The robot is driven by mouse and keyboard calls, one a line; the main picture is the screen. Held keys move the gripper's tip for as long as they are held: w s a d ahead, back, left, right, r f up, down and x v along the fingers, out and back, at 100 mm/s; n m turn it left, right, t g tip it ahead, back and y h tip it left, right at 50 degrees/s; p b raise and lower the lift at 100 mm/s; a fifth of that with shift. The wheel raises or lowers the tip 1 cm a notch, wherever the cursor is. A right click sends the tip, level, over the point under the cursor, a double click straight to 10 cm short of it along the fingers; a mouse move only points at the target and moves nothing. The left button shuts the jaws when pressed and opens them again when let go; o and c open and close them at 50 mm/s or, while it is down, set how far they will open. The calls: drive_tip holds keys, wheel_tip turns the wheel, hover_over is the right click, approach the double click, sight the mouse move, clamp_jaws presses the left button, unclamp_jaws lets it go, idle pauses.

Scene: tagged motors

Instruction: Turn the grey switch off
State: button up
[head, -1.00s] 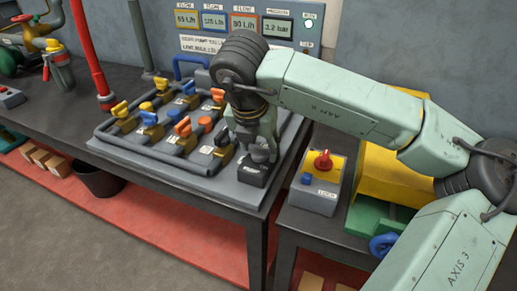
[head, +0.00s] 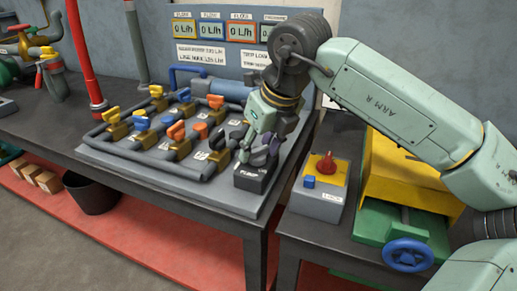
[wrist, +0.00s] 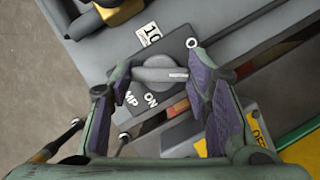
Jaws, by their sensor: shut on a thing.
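The grey switch is a round knob with a raised bar (wrist: 160,74) on a dark box (head: 250,180) at the front right corner of the valve board. In the wrist view its white mark points right, away from the printed "ON" just below the knob. My gripper (wrist: 163,78) has its two purple-padded fingers on either side of the knob and is shut on the bar. In the head view my gripper (head: 258,152) is tilted over the box and mostly hides the knob. Part of the "PUMP" lettering is behind a finger.
Several coloured valves (head: 172,130) stand on the board left of my gripper. A grey box with a red knob (head: 327,164) stands on the right bench, near a yellow machine with a blue handwheel (head: 408,254). The display panel (head: 212,30) reads 0 L/h on its flow screens.

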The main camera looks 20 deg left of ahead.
drive_tip(key=n+g, duration=0.1)
drive_tip(key=n, duration=0.2)
drive_tip(key=n+g+p, duration=0.1)
drive_tip(key=n, duration=0.2)
drive_tip(key=shift+w+y, duration=0.2)
drive_tip(key=shift+y, duration=0.2)
drive_tip(key=shift+g, duration=0.3)
drive_tip(key=o, duration=1.2)
drive_tip(key=shift+c, duration=0.2)
drive_tip(key=shift+r, duration=0.1)
drive_tip(key=v, duration=1.2)
drive_tip(key=shift+s, duration=0.1)
